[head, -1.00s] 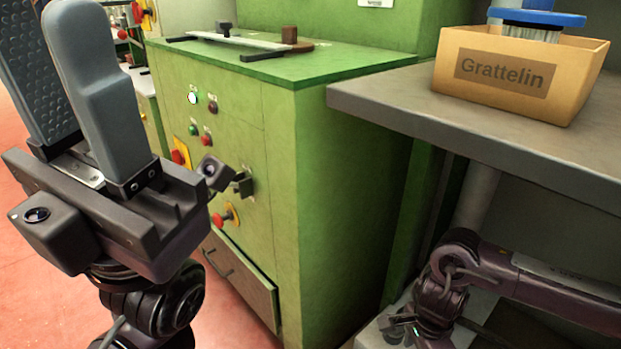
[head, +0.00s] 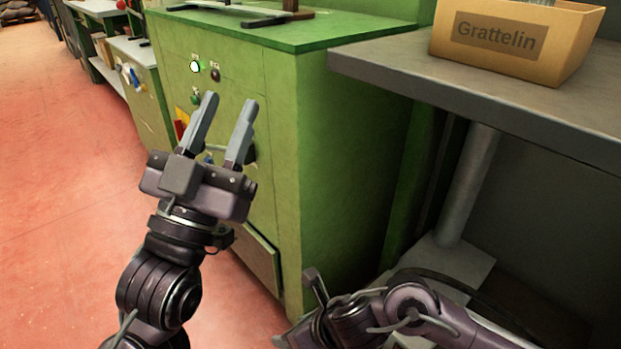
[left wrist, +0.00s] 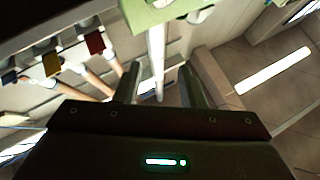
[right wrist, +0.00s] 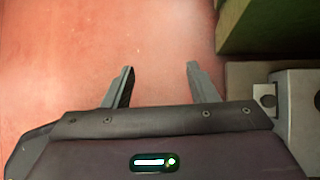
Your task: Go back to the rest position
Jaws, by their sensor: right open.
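My left gripper (head: 231,100) points up in front of the green machine cabinet in the head view. Its two fingers are spread apart with nothing between them, and they also show apart in the left wrist view (left wrist: 158,72). My right arm comes in low at the right of the head view; its gripper is only partly seen there. In the right wrist view my right gripper (right wrist: 160,66) is open and empty, above the reddish floor.
The green cabinet (head: 340,150) with buttons stands close behind my left gripper. A grey table (head: 400,80) at the right bears a cardboard box (head: 560,45) marked "Grattelin". Red floor (head: 70,200) lies free at the left. A workbench (head: 135,60) stands farther back.

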